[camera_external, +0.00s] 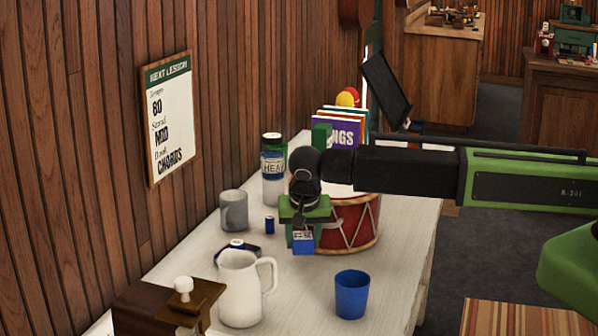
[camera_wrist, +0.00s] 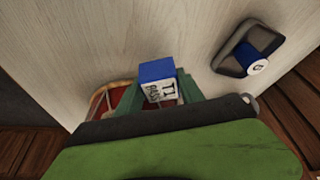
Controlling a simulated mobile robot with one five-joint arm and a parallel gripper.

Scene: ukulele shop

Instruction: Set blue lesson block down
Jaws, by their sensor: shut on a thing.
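The blue lesson block (camera_external: 303,242) has a blue top and a white printed face. My gripper (camera_external: 303,232) is shut on it, with green fingers on its sides. In the external view the block hangs in front of the red drum. In the wrist view the block (camera_wrist: 157,82) sits between my green fingertips (camera_wrist: 158,94), its lettered face towards the camera. Whether its underside touches the white table (camera_external: 315,290) cannot be told.
The red drum (camera_external: 355,222) stands right behind my gripper. A dark tray (camera_external: 238,254) with a blue-and-white item lies to the left. A white pitcher (camera_external: 240,290), a grey mug (camera_external: 234,211) and a blue cup (camera_external: 351,294) stand around. Table between pitcher and cup is clear.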

